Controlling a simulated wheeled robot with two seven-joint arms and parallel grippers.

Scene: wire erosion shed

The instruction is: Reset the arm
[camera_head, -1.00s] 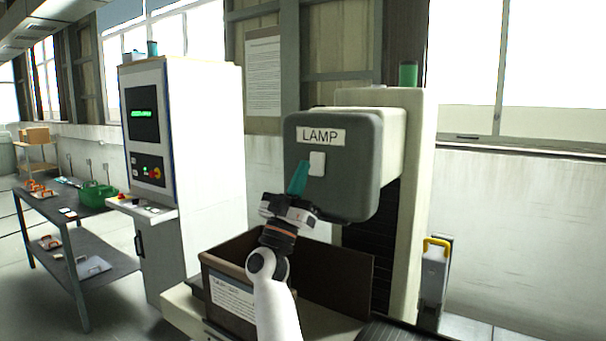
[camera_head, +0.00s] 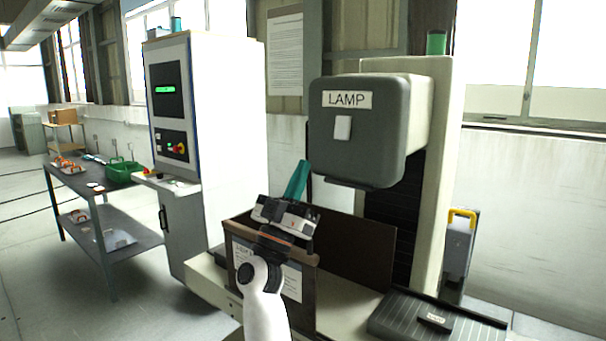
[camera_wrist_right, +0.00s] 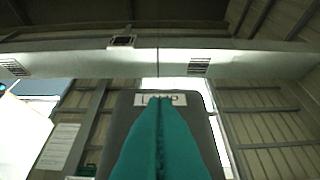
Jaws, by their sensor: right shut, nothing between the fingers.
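My right gripper (camera_head: 298,180) has teal fingers and is shut with nothing between them. It points up in front of the machine, below and to the left of the grey machine head (camera_head: 385,130) with its LAMP label (camera_head: 347,99). A white switch (camera_head: 343,128) on the head is in plain view, apart from the fingers. In the right wrist view the closed teal fingers (camera_wrist_right: 160,140) cover part of the head, with the LAMP label (camera_wrist_right: 180,100) partly behind the tips. My left gripper is not in view.
A brown open tank (camera_head: 350,245) with a paper notice stands right behind my right forearm. A white control cabinet (camera_head: 235,150) stands to the left. A grey bench (camera_head: 130,235) with a green basket (camera_head: 122,172) is farther left. A ribbed dark plate (camera_head: 450,325) lies at lower right.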

